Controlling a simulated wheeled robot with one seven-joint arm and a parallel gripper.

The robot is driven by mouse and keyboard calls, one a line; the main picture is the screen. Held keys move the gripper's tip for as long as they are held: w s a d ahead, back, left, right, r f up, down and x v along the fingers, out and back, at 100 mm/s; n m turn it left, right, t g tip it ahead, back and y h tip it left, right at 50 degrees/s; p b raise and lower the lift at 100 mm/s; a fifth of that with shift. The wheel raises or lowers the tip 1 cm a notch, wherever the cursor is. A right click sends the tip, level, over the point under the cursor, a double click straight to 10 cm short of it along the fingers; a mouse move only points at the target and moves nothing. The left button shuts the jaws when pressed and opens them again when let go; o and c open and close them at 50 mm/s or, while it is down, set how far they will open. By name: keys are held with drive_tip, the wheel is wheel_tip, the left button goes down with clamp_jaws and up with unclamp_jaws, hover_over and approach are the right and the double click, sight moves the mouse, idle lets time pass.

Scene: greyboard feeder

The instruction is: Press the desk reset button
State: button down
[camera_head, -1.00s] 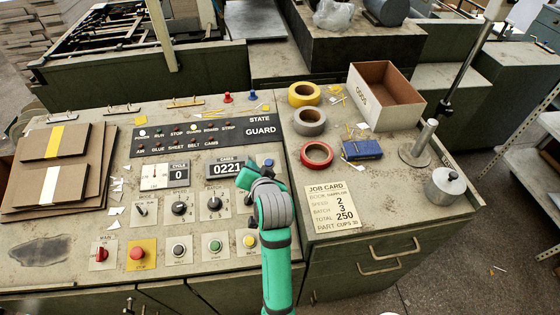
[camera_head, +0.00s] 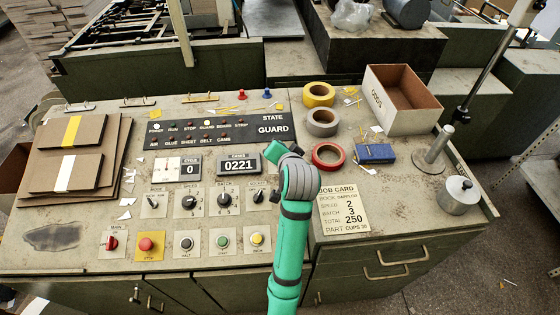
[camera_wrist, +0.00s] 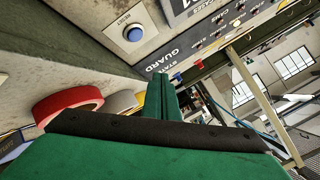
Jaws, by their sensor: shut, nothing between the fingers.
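The reset button is a round blue cap in a grey ring on a pale plate marked RESET; it shows in the wrist view (camera_wrist: 134,34) at the upper middle. In the head view my gripper and wrist cover its place, just right of the 0221 counter (camera_head: 238,164). My gripper (camera_head: 274,151) is shut and empty over that part of the panel. In the wrist view my gripper's closed fingers (camera_wrist: 163,92) are below and to the right of the button, apart from it in the picture. The exact gap cannot be told.
A red tape roll (camera_head: 328,155), a blue box (camera_head: 375,153) and a job card (camera_head: 338,208) lie right of my arm. Switches and a red stop button (camera_head: 146,244) are to the left. An open carton (camera_head: 400,112) stands at the back right.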

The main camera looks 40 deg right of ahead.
drive_tip(key=shift+w+d+f, duration=0.15)
drive_tip(key=shift+w+f, duration=0.1)
drive_tip(key=shift+f, duration=0.95)
drive_tip(key=shift+w+d+f, duration=0.15)
drive_tip(key=shift+w+f, duration=0.1)
drive_tip(key=shift+f, duration=0.9)
drive_tip(key=shift+w+d+f, duration=0.15)
drive_tip(key=shift+w+f, duration=0.1)
drive_tip(key=shift+f, duration=0.95)
drive_tip(key=shift+f, duration=0.1)
drive_tip(key=shift+w+f, duration=0.1)
drive_tip(key=shift+f, duration=0.2)
drive_tip(key=shift+d, duration=0.1)
